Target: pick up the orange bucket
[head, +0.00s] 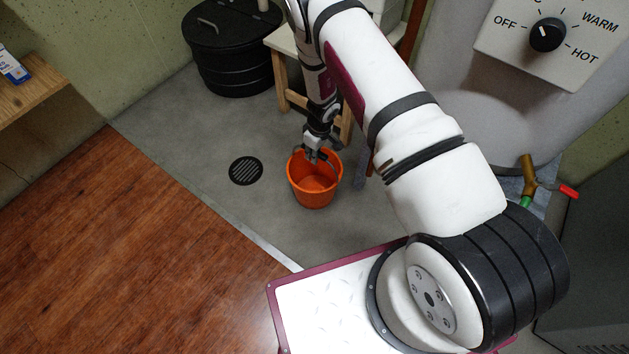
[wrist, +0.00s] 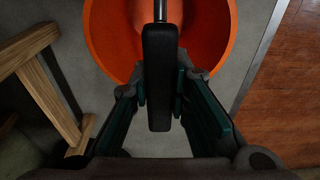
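The orange bucket (head: 315,184) stands upright on the grey floor, its open top facing up. Its rim and inside also show at the top of the wrist view (wrist: 108,38). My gripper (head: 315,155) is over the bucket's mouth, pointing down. In the wrist view, the black grip of the bucket's handle (wrist: 159,75) lies between my two fingers (wrist: 160,92), which are close in against both its sides. The gripper looks shut on this handle grip. The handle's far ends are partly hidden. I see no clear gap between bucket and floor.
A wooden-legged stand (head: 281,75) is behind the bucket and shows at left in the wrist view (wrist: 42,85). A black lidded bin (head: 235,65) stands at the back. A grey tank (head: 450,75) is at right. A floor drain (head: 246,170) and open floor lie left.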

